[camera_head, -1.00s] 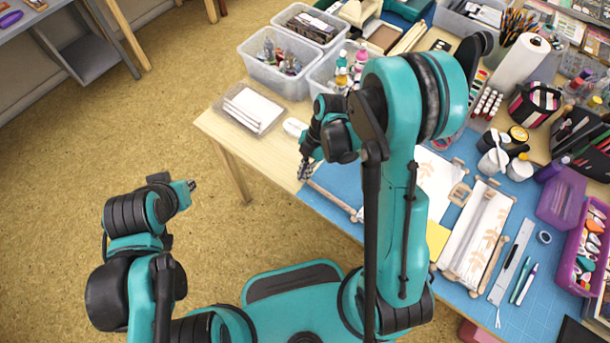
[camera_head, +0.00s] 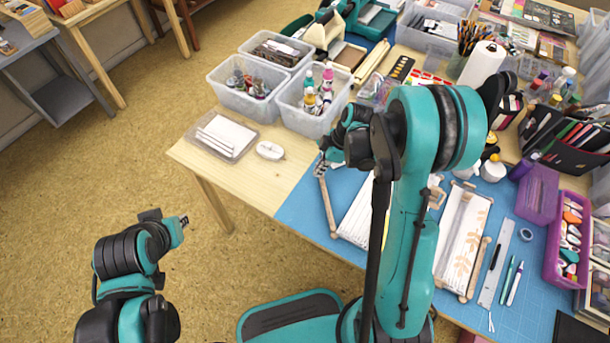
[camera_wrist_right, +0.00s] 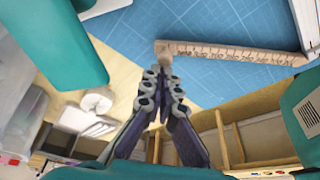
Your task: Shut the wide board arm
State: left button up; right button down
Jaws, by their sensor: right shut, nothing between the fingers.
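A board with a white sheet (camera_head: 359,213) lies on the blue mat, partly hidden behind my right arm. Its slim wooden arm (camera_head: 327,206) stands out at an angle from the board's left side, apart from it at the far end. In the right wrist view the wooden arm (camera_wrist_right: 235,55) shows a patterned side. My right gripper (camera_head: 321,168) is shut and empty at the wooden arm's free end; in the wrist view its fingertips (camera_wrist_right: 161,82) are close by that end. I cannot tell whether they touch. My left gripper (camera_head: 184,221) hangs over the floor, far from the table; its jaws are too small to judge.
A second board (camera_head: 462,232) with a leaf-printed sheet lies right of my right arm. A white rounded object (camera_head: 270,150) and a clear tray (camera_head: 221,136) are on bare wood at left. Clear bins (camera_head: 247,97) stand behind. A ruler (camera_head: 496,262) and pens lie at right.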

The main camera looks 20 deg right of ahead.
jog(key=s+d+m, duration=0.1)
jog(key=d+m, duration=0.1)
jog(key=d, duration=0.1)
jog(key=s+d+m+t+h, duration=0.1)
jog(key=d+m, duration=0.1)
jog(key=d, duration=0.1)
jog(key=s+d+m+t+b, duration=0.1)
jog(key=s+d+m, duration=0.1)
jog(key=d+m, duration=0.1)
jog(key=shift+s+d, duration=0.1)
jog(key=shift+d, duration=0.5)
jog(key=shift+s+d+m+h, duration=0.4)
jog(key=shift+s+d+m, duration=0.2)
jog(key=shift+m, duration=0.1)
jog(key=shift+s+a, duration=0.1)
